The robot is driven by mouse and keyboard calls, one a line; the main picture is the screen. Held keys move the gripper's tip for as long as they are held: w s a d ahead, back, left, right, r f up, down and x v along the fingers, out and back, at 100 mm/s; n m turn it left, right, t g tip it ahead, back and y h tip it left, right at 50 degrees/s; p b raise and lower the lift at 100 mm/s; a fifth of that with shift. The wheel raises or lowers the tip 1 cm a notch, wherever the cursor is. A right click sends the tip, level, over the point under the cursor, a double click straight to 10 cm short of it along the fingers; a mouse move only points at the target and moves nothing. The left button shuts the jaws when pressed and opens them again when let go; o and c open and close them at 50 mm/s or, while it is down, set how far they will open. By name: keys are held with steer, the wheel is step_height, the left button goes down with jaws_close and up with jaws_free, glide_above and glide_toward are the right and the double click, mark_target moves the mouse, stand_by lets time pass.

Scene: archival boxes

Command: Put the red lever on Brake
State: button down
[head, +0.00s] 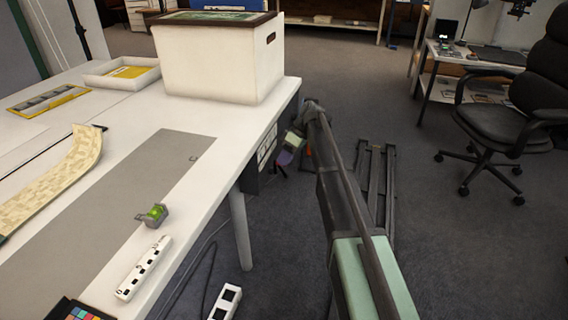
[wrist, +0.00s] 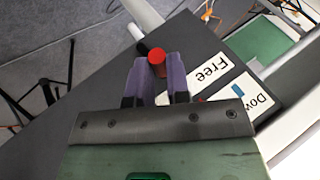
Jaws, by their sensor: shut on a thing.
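The red lever's round red end (wrist: 157,56) shows in the wrist view between the tips of my gripper's purple fingers. My gripper (wrist: 160,68) is shut on it. The lever sits at a dark panel (wrist: 190,55). A white label reading "Free" (wrist: 212,70) is just right of the fingers, and a second label starting "Dow" (wrist: 258,97) is further right. I see no label reading Brake. In the head view my gripper (head: 284,158) is beside the panel (head: 252,178) at the table's side; the lever cannot be made out clearly there.
The white table (head: 225,125) carries a large white box (head: 215,60), a shallow tray (head: 95,78), a power strip (head: 143,268) and a small green-and-grey object (head: 154,214). A black chair (head: 510,115) stands at right. Another power strip (head: 226,300) lies on the floor.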

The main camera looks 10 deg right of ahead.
steer(key=shift+w+d+g, duration=0.15)
steer(key=shift+w+g, duration=0.1)
steer(key=shift+g, duration=0.05)
stand_by(0.4)
steer(key=c, duration=1.1)
jaws_free()
steer(key=p+v, duration=0.8)
steer(key=v, duration=0.2)
steer(key=shift+d+r, duration=0.2)
steer(key=shift+d, duration=0.15)
steer(key=shift+w+a, duration=0.1)
